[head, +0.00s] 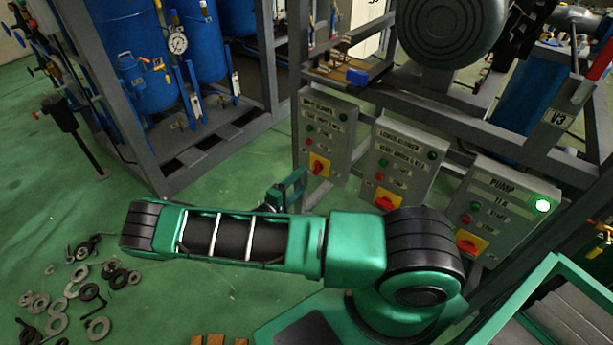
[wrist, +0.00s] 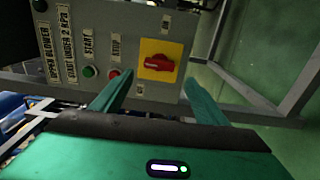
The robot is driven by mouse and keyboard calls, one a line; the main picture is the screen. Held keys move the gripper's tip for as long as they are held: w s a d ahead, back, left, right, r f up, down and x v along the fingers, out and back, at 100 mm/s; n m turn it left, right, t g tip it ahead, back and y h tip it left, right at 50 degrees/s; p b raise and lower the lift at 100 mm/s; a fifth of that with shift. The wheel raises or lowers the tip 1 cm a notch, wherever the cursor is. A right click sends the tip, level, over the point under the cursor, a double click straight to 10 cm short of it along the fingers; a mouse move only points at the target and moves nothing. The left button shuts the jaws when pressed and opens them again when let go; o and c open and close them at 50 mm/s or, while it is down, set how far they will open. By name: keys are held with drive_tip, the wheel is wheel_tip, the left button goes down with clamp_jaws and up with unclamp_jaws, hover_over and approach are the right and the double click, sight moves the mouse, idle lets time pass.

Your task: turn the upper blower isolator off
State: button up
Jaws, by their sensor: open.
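The upper blower box is the leftmost grey control box (head: 325,125) in the head view. Its isolator is a red handle on a yellow plate (head: 319,165). In the wrist view the box (wrist: 110,40) appears turned sideways, and the red isolator handle (wrist: 158,64) lies crosswise in the picture, along the panel's up-down direction. In the head view my gripper (head: 290,188) is low, left of the isolator, partly behind my arm.
The lower blower box (head: 402,160) and the pump box (head: 505,205), with a lit green lamp, stand to the right with similar isolators. A grey frame post (head: 270,60) rises left of the boxes. Loose rings and tools (head: 75,285) lie on the green floor.

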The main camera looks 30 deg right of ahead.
drive_tip(key=shift+v, duration=1.95)
drive_tip(key=s+d+r+m+g+y, duration=0.4)
drive_tip(key=s+r+m+g+y, duration=0.15)
drive_tip(key=r, duration=0.45)
drive_tip(key=s+d+r+m+g+y, duration=0.45)
drive_tip(key=s+r, duration=0.25)
drive_tip(key=r, duration=0.4)
drive_tip(key=s+a+r+t+y, duration=0.1)
drive_tip(key=s+r+t+y, duration=0.1)
drive_tip(key=s+r, duration=0.5)
drive_tip(key=s+a+r+t+y, duration=0.1)
drive_tip(key=s+r+y, duration=0.4)
drive_tip(key=s, duration=0.8)
wheel_tip(320, 180, up, 3)
drive_tip(key=shift+s+a+f+m+t, duration=0.2)
drive_tip(key=shift+a+m+t, duration=0.15)
drive_tip(key=shift+a, duration=0.35)
